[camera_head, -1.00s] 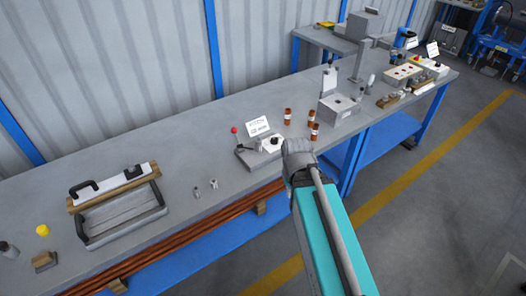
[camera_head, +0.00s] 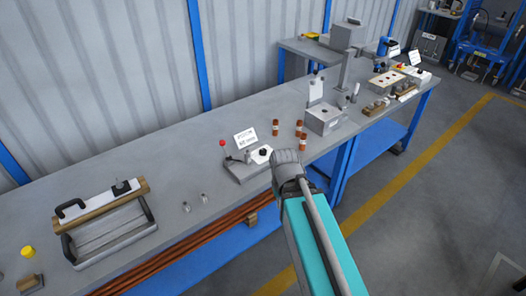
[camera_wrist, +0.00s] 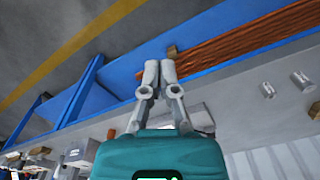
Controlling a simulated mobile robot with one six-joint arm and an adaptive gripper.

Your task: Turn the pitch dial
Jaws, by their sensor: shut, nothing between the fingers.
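A dark round dial (camera_head: 263,152) sits on a small white plate, part of a grey fixture (camera_head: 245,172) at the bench's front edge. I take it for the pitch dial; its marks are too small to read. A lever with a red ball (camera_head: 222,143) stands at the fixture's left, and a white sign (camera_head: 245,138) is behind it. In the head view my gripper (camera_head: 286,158) is just right of the dial, seemingly apart from it; its fingertips are hidden. In the wrist view my gripper (camera_wrist: 159,68) is shut and empty, its fingers near the bench edge.
Several brown-red bottles (camera_head: 301,135) stand behind my gripper. A grey box fixture (camera_head: 325,117) is further right. Two small metal cylinders (camera_head: 195,202) and a handled tray (camera_head: 110,240) lie left. Copper-coloured pipes (camera_head: 190,248) run under the front edge.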

